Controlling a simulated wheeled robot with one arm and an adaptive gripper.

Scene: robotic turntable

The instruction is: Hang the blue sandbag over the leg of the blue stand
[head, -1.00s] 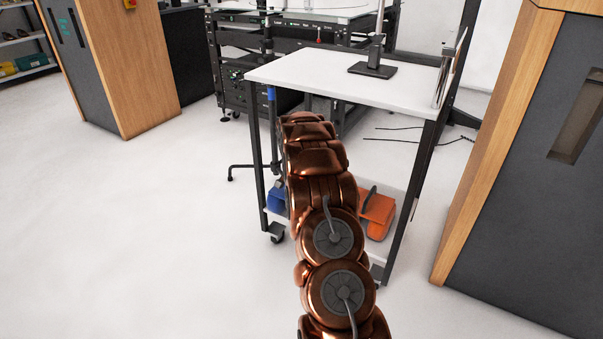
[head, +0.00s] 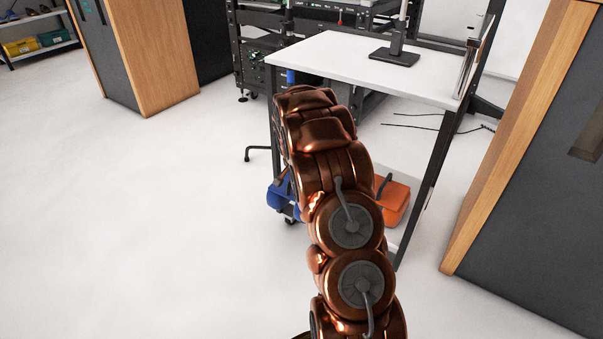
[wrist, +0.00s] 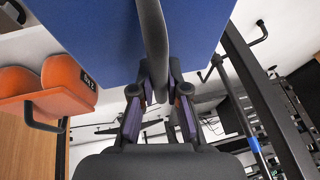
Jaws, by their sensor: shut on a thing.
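The blue sandbag (head: 282,197) shows to the left of my arm in the head view, in front of the foot of the cart's near-left leg. In the wrist view the sandbag (wrist: 125,30) fills the top middle, with its dark strap handle (wrist: 154,45) running down between my fingers. My gripper (wrist: 157,92) is shut on that handle; my arm hides it in the head view. The blue stand (head: 291,76) shows partly behind the cart's left side, with a dark leg (head: 254,149) reaching out low to the left. Its blue pole (wrist: 253,145) seems to show in the wrist view too.
The white-topped cart (head: 350,62) stands right beside my arm. An orange sandbag (head: 393,203) lies on its lower shelf and also shows in the wrist view (wrist: 55,90). A wooden cabinet (head: 500,150) stands at right. The floor at left is clear.

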